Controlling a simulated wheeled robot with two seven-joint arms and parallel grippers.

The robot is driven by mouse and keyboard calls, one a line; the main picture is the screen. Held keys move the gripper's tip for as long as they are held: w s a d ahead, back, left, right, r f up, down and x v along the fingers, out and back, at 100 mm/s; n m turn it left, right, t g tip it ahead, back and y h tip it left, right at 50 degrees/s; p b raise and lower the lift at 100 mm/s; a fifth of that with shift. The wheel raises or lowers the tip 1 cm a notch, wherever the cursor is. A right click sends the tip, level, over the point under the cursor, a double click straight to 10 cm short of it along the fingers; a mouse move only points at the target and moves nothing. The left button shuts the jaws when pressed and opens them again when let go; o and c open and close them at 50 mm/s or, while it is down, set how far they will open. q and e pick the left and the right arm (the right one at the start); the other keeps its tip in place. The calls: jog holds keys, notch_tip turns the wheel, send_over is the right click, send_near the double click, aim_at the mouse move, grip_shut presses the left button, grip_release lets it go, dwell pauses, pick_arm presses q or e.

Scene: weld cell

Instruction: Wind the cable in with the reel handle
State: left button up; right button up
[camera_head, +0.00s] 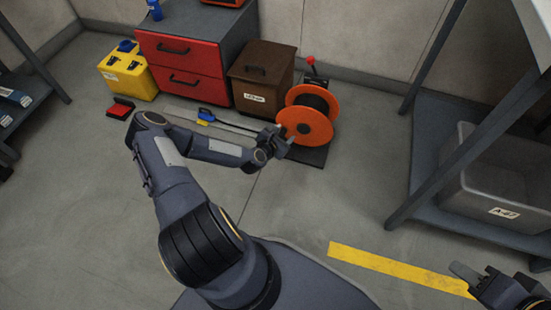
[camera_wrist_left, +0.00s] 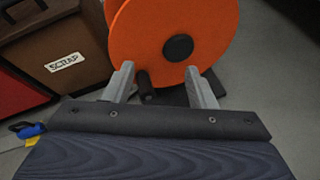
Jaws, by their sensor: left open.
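The cable reel has orange discs (camera_head: 303,125) and a dark hub, and stands on a dark base plate. In the left wrist view the orange disc (camera_wrist_left: 180,20) fills the top middle. A short dark grip (camera_wrist_left: 146,88), seemingly the reel handle, shows low on the disc, between my left fingers and nearer the left one. My left gripper (camera_head: 283,137) is open at the reel's lower left; contact with the grip cannot be told. My right gripper (camera_head: 493,283) is at the bottom right, partly cut off.
A brown scrap box (camera_head: 262,82) stands left of the reel, beside a red drawer cabinet (camera_head: 178,60). A red-knobbed lever (camera_head: 311,66) rises behind the reel. A yellow case (camera_head: 128,78) stands far left. A grey bin (camera_head: 490,185) sits on a right-hand shelf. The middle floor is clear.

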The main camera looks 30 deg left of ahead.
aim_at(282, 135)
pick_arm(q)
notch_tip(282, 135, down, 8)
jog(key=s+a+n+y+b, duration=0.1)
jog(key=a+n+y+b, duration=0.15)
jog(key=n, duration=0.35)
jog(key=shift+y, duration=0.35)
jog(key=shift+r+b+x, duration=0.2)
jog(key=shift+b+x, duration=0.85)
jog(key=shift+x, duration=3.05)
pick_arm(e)
notch_tip(282, 135, down, 6)
pick_arm(q)
jog(key=shift+w+d, duration=0.1)
pick_arm(e)
jog(key=shift+f, duration=0.1)
pick_arm(q)
jog(key=c, duration=0.8)
